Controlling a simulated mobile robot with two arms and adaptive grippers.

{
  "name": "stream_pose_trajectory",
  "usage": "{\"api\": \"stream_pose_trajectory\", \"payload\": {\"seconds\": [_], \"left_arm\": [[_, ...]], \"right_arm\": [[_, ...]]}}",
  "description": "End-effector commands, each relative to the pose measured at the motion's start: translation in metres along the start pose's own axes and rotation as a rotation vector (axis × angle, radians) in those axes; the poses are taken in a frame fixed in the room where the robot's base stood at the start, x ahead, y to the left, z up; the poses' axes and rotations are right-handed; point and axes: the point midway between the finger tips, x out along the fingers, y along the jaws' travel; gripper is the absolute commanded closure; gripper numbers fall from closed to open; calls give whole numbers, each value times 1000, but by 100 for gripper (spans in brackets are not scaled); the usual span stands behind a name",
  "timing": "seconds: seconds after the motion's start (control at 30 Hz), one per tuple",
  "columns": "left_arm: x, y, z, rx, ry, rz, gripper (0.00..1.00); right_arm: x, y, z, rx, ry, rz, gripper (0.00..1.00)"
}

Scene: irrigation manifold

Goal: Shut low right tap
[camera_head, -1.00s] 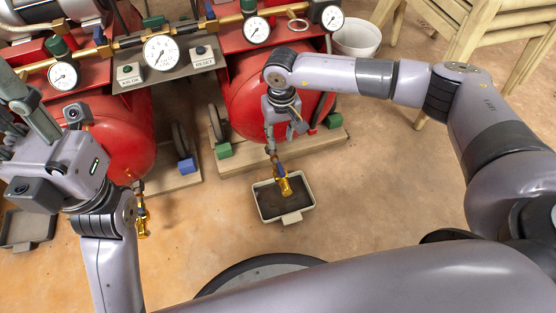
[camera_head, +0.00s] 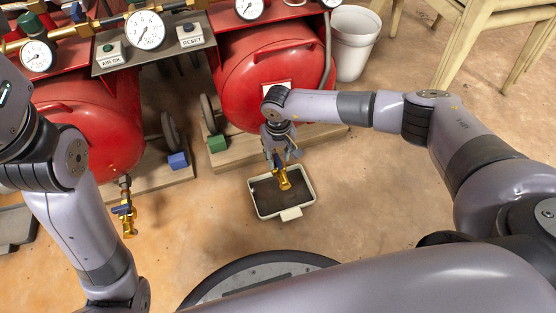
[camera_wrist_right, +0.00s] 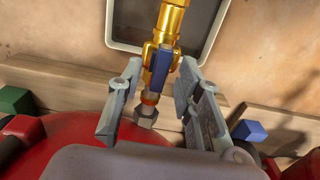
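The low right tap (camera_head: 284,181) is a brass valve hanging from the right red tank, above a shallow tray. In the right wrist view its blue lever (camera_wrist_right: 160,68) lies along the brass body (camera_wrist_right: 169,25). My right gripper (camera_head: 279,158) is at the tap. In the wrist view the right gripper (camera_wrist_right: 161,70) is open, one finger on each side of the lever, with gaps visible on both sides. In the head view the fingers hide part of the lever. My left arm is at the left edge; its fingers are out of view.
The shallow tray (camera_head: 262,207) sits on the floor below the tap. Another brass tap (camera_head: 126,213) hangs below the left tank (camera_head: 88,125). Gauges and AIR OK and RESET buttons are above. A white bucket (camera_head: 352,45) and wooden furniture stand at the back right.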

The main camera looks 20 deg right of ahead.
Motion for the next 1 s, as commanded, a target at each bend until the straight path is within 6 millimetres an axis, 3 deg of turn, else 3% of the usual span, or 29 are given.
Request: {"api": "stream_pose_trajectory", "payload": {"seconds": [0.37,0.87,1.0], "left_arm": [[2,1,-2,1,10,4,68],[2,1,-2,1,10,4,68],[2,1,-2,1,10,4,68]], "right_arm": [[7,0,0,0,0,-1,68],[6,0,0,0,0,-1,100],[6,0,0,0,0,-1,100]]}}
